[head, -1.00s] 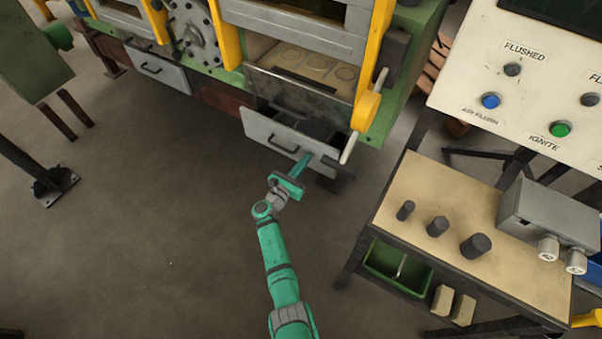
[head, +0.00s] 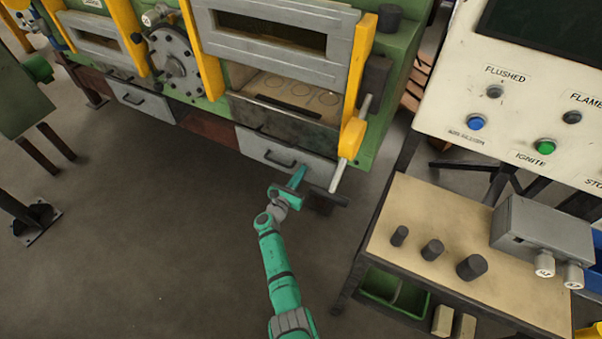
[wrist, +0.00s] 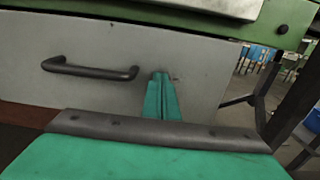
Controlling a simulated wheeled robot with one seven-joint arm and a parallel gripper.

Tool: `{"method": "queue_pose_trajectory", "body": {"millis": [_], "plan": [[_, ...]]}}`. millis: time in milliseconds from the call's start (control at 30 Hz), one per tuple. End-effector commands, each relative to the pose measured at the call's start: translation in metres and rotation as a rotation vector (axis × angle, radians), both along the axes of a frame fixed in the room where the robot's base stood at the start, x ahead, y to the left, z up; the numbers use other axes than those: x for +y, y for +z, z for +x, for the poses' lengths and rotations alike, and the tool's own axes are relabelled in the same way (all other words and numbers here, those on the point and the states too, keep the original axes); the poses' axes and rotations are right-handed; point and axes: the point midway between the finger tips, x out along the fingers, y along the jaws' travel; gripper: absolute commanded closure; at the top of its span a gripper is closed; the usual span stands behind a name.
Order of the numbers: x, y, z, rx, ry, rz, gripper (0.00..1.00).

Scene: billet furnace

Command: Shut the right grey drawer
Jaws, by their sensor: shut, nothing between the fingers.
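The right grey drawer (head: 275,155) sits under the right furnace door in the head view, its front flush or nearly flush with the furnace body; no open interior shows. Its front with the dark bar handle (wrist: 90,68) also fills much of the wrist view (wrist: 190,60). My gripper (head: 298,176) is shut and empty, with its fingertips at the lower right part of the drawer front. In the wrist view the closed fingers (wrist: 161,95) point at the front, right of the handle, and appear to touch it.
A left grey drawer (head: 140,101) is closed further left. A yellow lever with a pale rod (head: 337,176) hangs just right of my gripper. A bench (head: 410,225) with dark cylinders and a control panel (head: 530,110) stand at the right.

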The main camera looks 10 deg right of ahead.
Motion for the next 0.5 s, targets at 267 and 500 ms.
{"method": "queue_pose_trajectory", "body": {"millis": [267,500], "plan": [[-0.002,0.004,-0.002,-0.005,-0.006,0.01,1.0],[0.026,0.002,-0.033,-0.004,-0.005,0.003,1.0]]}}
